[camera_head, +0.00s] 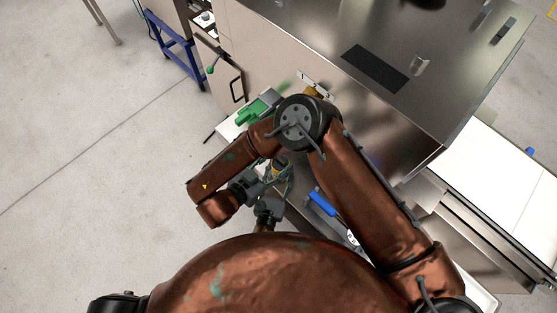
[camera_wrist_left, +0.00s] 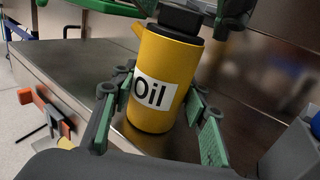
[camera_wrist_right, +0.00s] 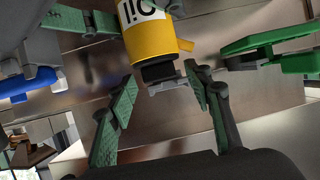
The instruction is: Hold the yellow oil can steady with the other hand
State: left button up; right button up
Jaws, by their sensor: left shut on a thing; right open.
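The yellow oil can (camera_wrist_left: 168,70) stands upright on the metal surface, with a white "Oil" label and a black cap. My left gripper (camera_wrist_left: 155,93) is shut on its body, one green-padded finger on each side. In the head view the can (camera_head: 279,163) is small and partly covered by my grippers. My right gripper (camera_wrist_right: 161,80) is open, its fingertips either side of the black cap (camera_wrist_right: 158,72) in the right wrist view. I see no clear contact there. Its fingers also show above the can in the left wrist view.
A green tool (camera_head: 252,111) lies on the work surface beyond the can. A blue-handled tool (camera_head: 322,203) lies to the right of my grippers. A large steel machine (camera_head: 400,110) stands behind. An orange and black item (camera_wrist_left: 40,105) lies off the surface edge.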

jog(key=shift+w+d+f, duration=0.15)
jog(key=shift+w+d, duration=0.05)
jog(key=shift+w, duration=0.05)
jog(key=shift+c, duration=0.2)
